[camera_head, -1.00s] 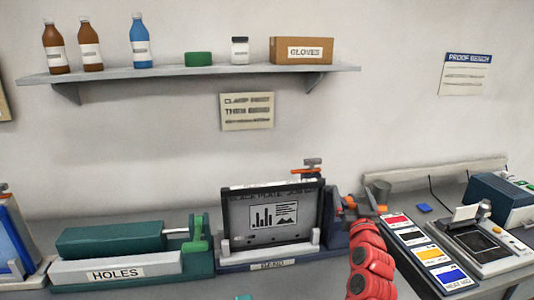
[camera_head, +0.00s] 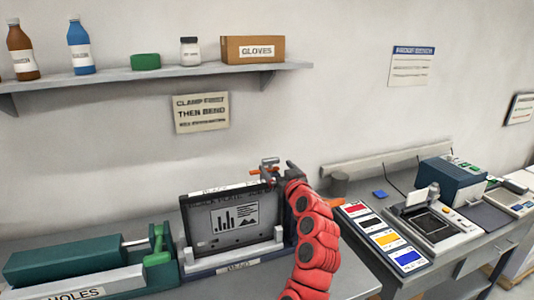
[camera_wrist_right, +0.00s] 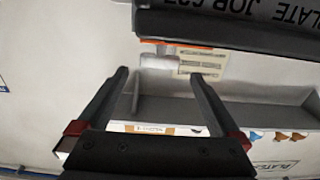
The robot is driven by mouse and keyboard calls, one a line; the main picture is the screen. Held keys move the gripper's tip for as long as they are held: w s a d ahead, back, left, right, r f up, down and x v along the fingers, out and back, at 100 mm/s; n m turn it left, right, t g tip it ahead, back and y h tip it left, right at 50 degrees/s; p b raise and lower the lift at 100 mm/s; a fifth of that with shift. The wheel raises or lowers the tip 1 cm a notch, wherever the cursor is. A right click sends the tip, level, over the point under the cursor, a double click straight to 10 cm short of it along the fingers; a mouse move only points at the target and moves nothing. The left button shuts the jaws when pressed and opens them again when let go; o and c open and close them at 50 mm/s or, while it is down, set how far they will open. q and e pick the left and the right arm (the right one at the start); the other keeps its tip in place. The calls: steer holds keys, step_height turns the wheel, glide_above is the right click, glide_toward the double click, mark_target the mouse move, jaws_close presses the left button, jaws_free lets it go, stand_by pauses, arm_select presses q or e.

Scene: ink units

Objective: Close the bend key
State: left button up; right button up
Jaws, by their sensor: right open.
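The bend unit (camera_head: 235,265), labelled BEND, holds a dark upright plate (camera_head: 230,225) with a chart on it. A grey metal key with orange parts (camera_head: 268,165) stands at the unit's top right, behind the plate's upper edge; whether it is open or closed is unclear. My right gripper (camera_head: 291,170) is just right of the key, at about its height, partly hidden by my red arm. The right wrist view shows its dark fingers (camera_wrist_right: 160,76) apart, with nothing between them. The dark plate edge (camera_wrist_right: 235,25) crosses the top of that view. My left gripper is not in view.
The green HOLES unit (camera_head: 90,265) stands left of the bend unit. Colour swatches (camera_head: 385,237) and a grey device (camera_head: 435,225) lie to the right. A shelf (camera_head: 150,74) with bottles and a GLOVES box (camera_head: 252,49) hangs above.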

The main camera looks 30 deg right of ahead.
mark_target(271, 161)
steer(key=p+x, duration=0.2)
steer(key=x, duration=0.5)
steer(key=shift+w+r+p, duration=0.15)
steer(key=shift+w+p, duration=0.25)
steer(key=shift+w+d, duration=0.3)
steer(key=shift+w, duration=0.4)
jaws_close()
